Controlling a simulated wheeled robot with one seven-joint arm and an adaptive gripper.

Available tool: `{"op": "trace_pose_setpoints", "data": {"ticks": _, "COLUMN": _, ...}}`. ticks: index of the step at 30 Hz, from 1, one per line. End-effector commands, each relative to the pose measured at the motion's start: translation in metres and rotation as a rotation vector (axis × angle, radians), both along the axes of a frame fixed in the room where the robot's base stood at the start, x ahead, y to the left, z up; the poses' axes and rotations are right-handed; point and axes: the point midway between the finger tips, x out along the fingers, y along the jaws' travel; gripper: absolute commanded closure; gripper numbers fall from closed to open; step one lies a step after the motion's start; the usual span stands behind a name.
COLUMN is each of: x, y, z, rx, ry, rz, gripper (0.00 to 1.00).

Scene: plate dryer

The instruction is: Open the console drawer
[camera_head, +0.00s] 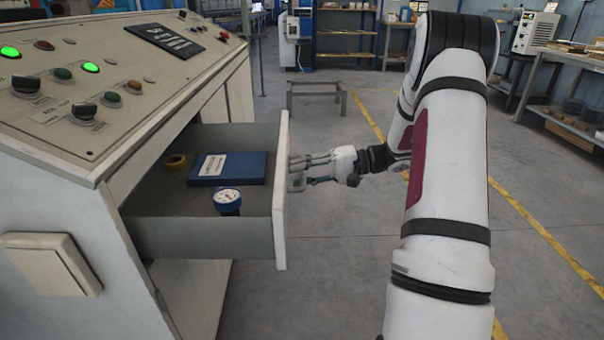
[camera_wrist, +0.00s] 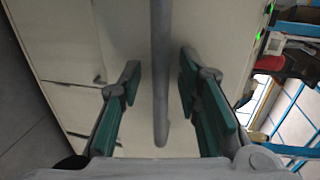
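The console drawer (camera_head: 281,190) is pulled well out of the beige console, and its inside shows in the head view. A blue book or box (camera_head: 242,169), a round gauge (camera_head: 228,200) and a roll of tape (camera_head: 176,161) lie in it. My gripper (camera_head: 304,170) is at the outer face of the drawer front. In the wrist view, the grey handle bar (camera_wrist: 160,75) stands between my gripper's green-padded fingers (camera_wrist: 160,88). The fingers are apart, with a gap on both sides of the bar. The handle is mostly hidden by the fingers in the head view.
The console top (camera_head: 130,60) carries buttons, knobs and lit green lamps. A beige box (camera_head: 48,264) sits on its near side. A low metal frame (camera_head: 318,97) stands behind, and shelves (camera_head: 575,118) stand at the right.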

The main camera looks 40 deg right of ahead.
Motion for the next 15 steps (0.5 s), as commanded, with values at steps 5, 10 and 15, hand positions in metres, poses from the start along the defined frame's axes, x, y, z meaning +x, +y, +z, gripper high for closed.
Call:
{"op": "trace_pose_setpoints", "data": {"ticks": 5, "x": -0.001, "y": -0.002, "z": 0.001, "rx": 0.000, "ry": -0.002, "rz": -0.001, "gripper": 0.69}}
{"op": "trace_pose_setpoints", "data": {"ticks": 10, "x": -0.013, "y": -0.018, "z": 0.004, "rx": -0.002, "ry": -0.001, "rz": -0.003, "gripper": 0.69}}
{"op": "trace_pose_setpoints", "data": {"ticks": 15, "x": -0.033, "y": -0.047, "z": 0.011, "rx": -0.001, "ry": -0.001, "rz": -0.005, "gripper": 0.69}}
